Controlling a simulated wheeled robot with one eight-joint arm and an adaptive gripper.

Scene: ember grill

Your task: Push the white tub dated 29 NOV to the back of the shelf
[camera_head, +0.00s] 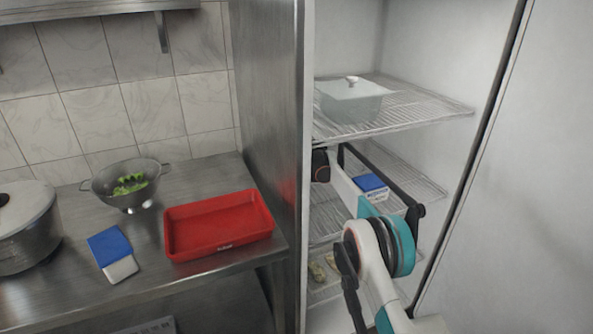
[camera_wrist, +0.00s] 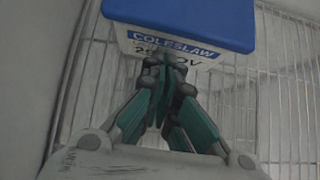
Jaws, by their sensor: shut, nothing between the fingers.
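The white tub with a blue lid (camera_head: 371,186) sits on a middle wire shelf inside the open fridge, partly covered by my arm in the head view. In the wrist view the tub (camera_wrist: 140,40) fills the top, with a label reading COLESLAW and a date partly hidden by my fingers, of which "2" and "OV" show. My gripper (camera_wrist: 166,75) is shut and empty, its fingertips at the tub's front face. I cannot tell whether they touch it. My fingers are not clearly visible in the head view.
A lidded glass dish (camera_head: 352,102) stands on the wire shelf above. Food items (camera_head: 318,271) lie lower down. The fridge side walls are close to my arm. On the counter are a red tray (camera_head: 218,248), a blue-lidded tub (camera_head: 122,270), a colander (camera_head: 112,187) and a pot (camera_head: 30,235).

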